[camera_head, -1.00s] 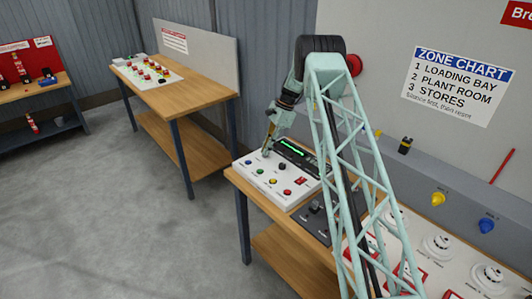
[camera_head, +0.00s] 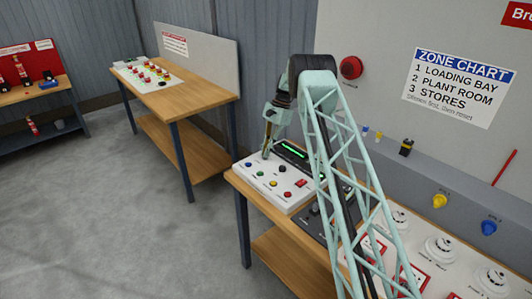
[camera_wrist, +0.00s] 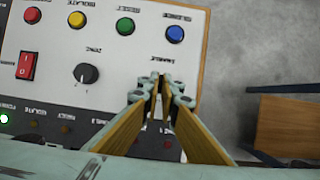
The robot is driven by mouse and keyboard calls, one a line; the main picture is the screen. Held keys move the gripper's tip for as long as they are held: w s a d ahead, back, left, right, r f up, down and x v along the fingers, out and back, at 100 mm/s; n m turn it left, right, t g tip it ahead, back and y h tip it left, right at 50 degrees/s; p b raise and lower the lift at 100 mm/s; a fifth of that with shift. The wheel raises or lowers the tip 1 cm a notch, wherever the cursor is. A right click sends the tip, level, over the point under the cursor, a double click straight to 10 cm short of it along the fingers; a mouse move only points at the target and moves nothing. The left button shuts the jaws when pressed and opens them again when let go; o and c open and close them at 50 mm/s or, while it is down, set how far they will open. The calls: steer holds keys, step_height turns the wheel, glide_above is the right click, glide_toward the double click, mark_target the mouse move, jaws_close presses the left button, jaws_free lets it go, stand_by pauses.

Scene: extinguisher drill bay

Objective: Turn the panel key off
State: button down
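The white control panel (camera_head: 272,184) stands on the near wooden bench. In the wrist view it appears upside down, with a red button (camera_wrist: 32,15), yellow button (camera_wrist: 77,20), green button (camera_wrist: 125,26), blue button (camera_wrist: 175,33), red rocker switch (camera_wrist: 30,66) and black rotary knob (camera_wrist: 86,73). My gripper (camera_head: 265,155) points down at the panel's far left corner. In the wrist view its fingertips (camera_wrist: 160,80) are close together, with a narrow gap. The key is not clearly visible; the fingers may hide it. I cannot tell whether they hold anything.
A dark grey unit (camera_head: 314,218) stands beside the panel, with white detectors (camera_head: 438,246) to the right. The grey wall ledge (camera_head: 410,178) with coloured parts runs behind. Another wooden bench (camera_head: 178,98) stands at the back left. The floor between is clear.

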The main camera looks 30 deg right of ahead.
steer(key=c, duration=2.9)
jaws_free()
steer(key=shift+r, duration=0.1)
steer(key=shift+v, duration=5.9)
steer(key=shift+d, duration=0.1)
